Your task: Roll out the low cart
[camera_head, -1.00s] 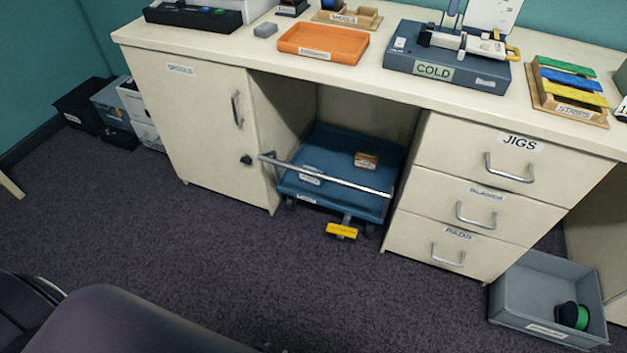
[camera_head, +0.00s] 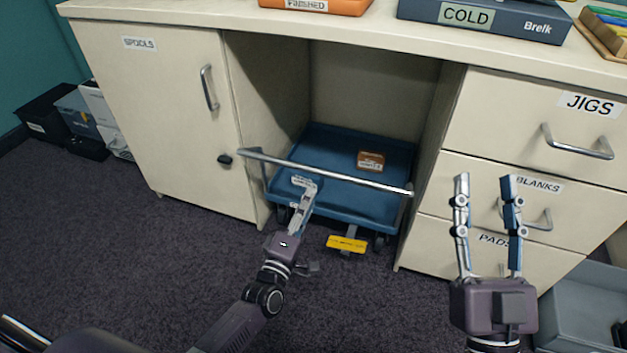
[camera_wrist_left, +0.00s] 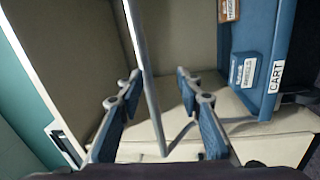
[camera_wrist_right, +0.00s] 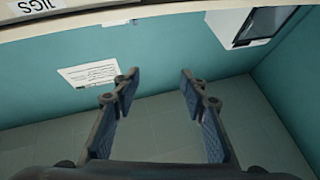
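The low blue cart (camera_head: 338,149) stands on the carpet in the bay under the bench, with a metal push handle (camera_head: 325,172) across its front and a yellow pedal (camera_head: 346,244) below. A small brown labelled box (camera_head: 371,161) sits on it. My left gripper (camera_head: 307,190) is in front of the cart near the handle. In the left wrist view the handle bar (camera_wrist_left: 146,75) runs between its open fingers, and the cart's CART label (camera_wrist_left: 276,76) shows. My right gripper (camera_head: 487,180) is open and empty, raised in front of the drawers.
The SPOOLS cupboard (camera_head: 165,110) stands left of the bay, the JIGS drawer (camera_head: 530,125) and others to the right. A grey bin (camera_head: 585,310) is on the floor at lower right. Dark boxes (camera_head: 45,118) stand at far left. Carpet (camera_head: 130,260) in front is clear.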

